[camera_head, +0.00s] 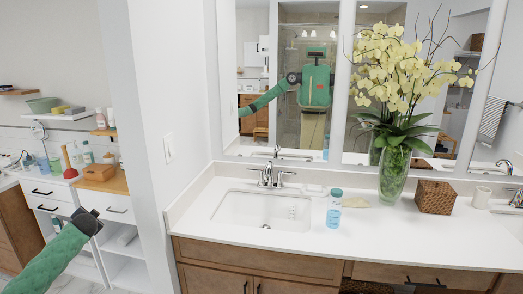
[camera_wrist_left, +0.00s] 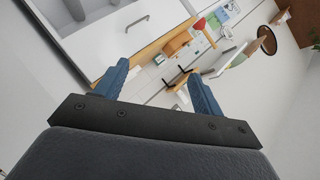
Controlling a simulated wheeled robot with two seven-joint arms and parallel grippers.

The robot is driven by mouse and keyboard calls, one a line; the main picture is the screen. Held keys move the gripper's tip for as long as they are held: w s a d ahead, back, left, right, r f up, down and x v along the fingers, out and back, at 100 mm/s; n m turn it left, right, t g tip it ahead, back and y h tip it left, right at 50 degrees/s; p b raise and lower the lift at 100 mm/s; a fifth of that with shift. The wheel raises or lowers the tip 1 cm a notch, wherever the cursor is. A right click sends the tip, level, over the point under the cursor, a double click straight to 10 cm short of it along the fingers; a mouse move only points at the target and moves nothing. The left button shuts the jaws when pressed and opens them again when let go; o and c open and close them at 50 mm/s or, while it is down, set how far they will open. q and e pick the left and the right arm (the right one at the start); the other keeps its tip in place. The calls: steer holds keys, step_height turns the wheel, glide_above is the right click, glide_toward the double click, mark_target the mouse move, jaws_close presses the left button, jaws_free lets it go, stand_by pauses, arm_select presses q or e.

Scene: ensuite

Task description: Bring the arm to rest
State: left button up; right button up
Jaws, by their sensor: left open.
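My left arm, in a green sleeve, comes in from the lower left of the head view. Its dark gripper (camera_head: 88,218) is held in the air in front of the white drawers and shelves at the left. In the left wrist view the two blue fingers (camera_wrist_left: 160,78) stand apart with nothing between them, so the gripper is open and empty. My right arm and gripper do not show directly. The mirror (camera_head: 420,110) reflects my green body with one arm stretched out to the left.
A white counter (camera_head: 400,232) with a sink (camera_head: 262,210) runs along the right.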

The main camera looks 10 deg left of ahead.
arm_select(q)
steer(key=s+d+f+g+h, duration=0.15)
steer(key=s+d+f, duration=0.6)
steer(key=f, duration=0.75)
steer(key=s+d+f+g+h, duration=0.15)
steer(key=s+d+f, duration=0.35)
steer(key=d+f, duration=0.75)
steer(key=s+d+f+g+h, duration=0.15)
steer(key=s+d+f, duration=0.55)
steer(key=f, duration=0.9)
steer(key=s+d+f+g+h, duration=0.1)
steer(key=s+d+f, duration=0.5)
steer(key=s+d, duration=0.4)
steer(key=s+d+f+g+h, duration=0.1)
steer(key=s+d+f+h, duration=0.1)
steer(key=s+d+f, duration=0.5)
steer(key=s+d+f+g+h, duration=0.2)
steer(key=s+d+f, duration=0.5)
steer(key=s+d, duration=0.7)
steer(key=d, duration=0.7)
steer(key=shift+s+d, duration=0.15)
steer(key=shift+s, duration=0.05)
